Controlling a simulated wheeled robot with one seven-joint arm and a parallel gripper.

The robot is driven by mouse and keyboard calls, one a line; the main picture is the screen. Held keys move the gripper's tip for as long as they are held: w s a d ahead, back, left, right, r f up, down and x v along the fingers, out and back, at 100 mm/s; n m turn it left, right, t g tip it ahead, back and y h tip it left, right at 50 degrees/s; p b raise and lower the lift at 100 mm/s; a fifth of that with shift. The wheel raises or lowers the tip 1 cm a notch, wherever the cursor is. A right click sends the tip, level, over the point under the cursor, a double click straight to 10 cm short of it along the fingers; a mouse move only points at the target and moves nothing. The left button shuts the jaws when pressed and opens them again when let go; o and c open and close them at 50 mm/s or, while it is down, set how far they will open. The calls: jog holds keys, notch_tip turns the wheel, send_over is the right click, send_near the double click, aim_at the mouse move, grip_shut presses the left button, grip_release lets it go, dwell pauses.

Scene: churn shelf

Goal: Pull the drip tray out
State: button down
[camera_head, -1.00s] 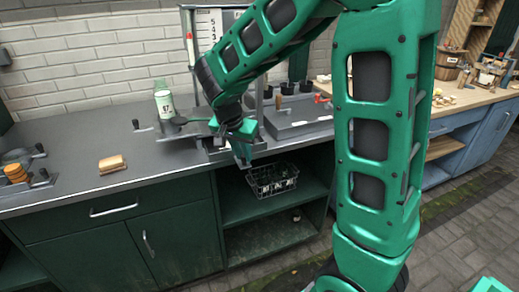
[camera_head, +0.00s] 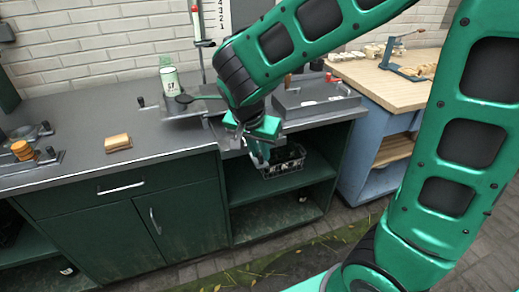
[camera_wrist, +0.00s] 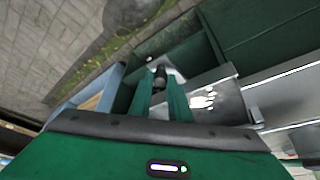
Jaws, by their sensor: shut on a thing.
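My gripper (camera_head: 261,157) hangs at the counter's front edge in the head view, fingers pointing down. In the wrist view its two green fingers (camera_wrist: 161,84) are shut on a small dark knob (camera_wrist: 160,72). The drip tray (camera_wrist: 208,97) appears as a shiny grey metal surface beside the fingers, with bright reflections on it. In the head view a grey edge of the tray (camera_head: 231,145) shows at the counter front, left of my gripper. The arm hides most of it, and how the knob joins the tray is not clear.
A wire basket with dark bottles (camera_head: 284,163) stands on the open shelf just below my gripper. A pale green bottle (camera_head: 169,78) stands on the counter (camera_head: 85,125), and a wooden block (camera_head: 118,142) lies further left. A grey shallow box (camera_head: 315,100) lies right of the arm.

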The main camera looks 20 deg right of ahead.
jog(key=c, duration=1.7)
grip_release()
jog(key=shift+o, duration=0.2)
jog(key=v, duration=1)
jog(key=shift+a+r, duration=0.2)
jog(key=shift+r, duration=0.15)
jog(key=shift+d, duration=0.1)
jog(key=s+d+f+n+g, duration=0.1)
jog(key=s+d, duration=0.3)
jog(key=d, duration=0.4)
jog(key=s+d+f+g, duration=0.15)
jog(key=s+d, duration=0.25)
jog(key=d, duration=0.4)
jog(key=s+d+f+n+y, duration=0.1)
jog(key=s+d+f, duration=0.1)
jog(key=s, duration=0.4)
jog(key=s+d+f+y, duration=0.2)
jog(key=s+d, duration=0.1)
jog(key=s, duration=0.3)
jog(key=shift+s+d+n, duration=0.25)
jog(key=shift+s+n, duration=0.15)
